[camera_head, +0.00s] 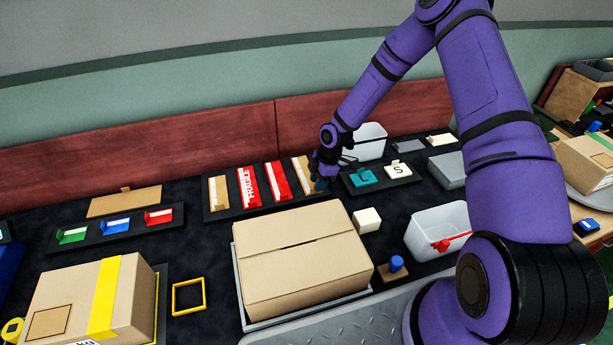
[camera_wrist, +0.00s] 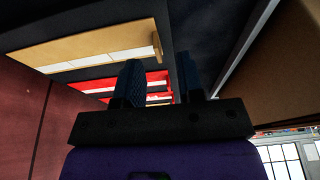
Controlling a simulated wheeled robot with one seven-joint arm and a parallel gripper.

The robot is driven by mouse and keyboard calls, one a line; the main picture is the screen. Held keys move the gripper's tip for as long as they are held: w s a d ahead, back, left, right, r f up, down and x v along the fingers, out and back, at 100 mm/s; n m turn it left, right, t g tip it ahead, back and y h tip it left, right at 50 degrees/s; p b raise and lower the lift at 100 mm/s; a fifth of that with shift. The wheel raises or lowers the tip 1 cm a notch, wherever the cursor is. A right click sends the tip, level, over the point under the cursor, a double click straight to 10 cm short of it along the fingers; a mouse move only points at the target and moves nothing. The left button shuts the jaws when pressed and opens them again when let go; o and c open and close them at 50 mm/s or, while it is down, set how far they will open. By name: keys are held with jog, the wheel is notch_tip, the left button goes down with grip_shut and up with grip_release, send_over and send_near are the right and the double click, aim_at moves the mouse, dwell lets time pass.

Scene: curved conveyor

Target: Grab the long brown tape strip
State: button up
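Two brown tape strips stand in a dark rack (camera_head: 240,212), one at its left end (camera_head: 219,194) and one at its right end (camera_head: 303,172). The right one looks a little longer, and its lower part is close to my gripper (camera_head: 319,183). In the wrist view a brown strip with a white edge (camera_wrist: 95,48) lies at the upper left, beside the left finger and apart from the gap. My gripper (camera_wrist: 160,62) is open, with nothing seen between its fingers. In the head view the fingertips are small and partly hidden by my wrist.
Red strips, one marked FRAGILE (camera_head: 249,187) and one plain (camera_head: 277,182), stand between the brown ones. A tray with a teal L block (camera_head: 363,177) and a white S block (camera_head: 398,170) is right of my gripper. A large carton (camera_head: 300,262) stands in front.

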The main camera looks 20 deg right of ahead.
jog(key=shift+x, duration=1.55)
jog(key=shift+w, duration=0.15)
grip_shut()
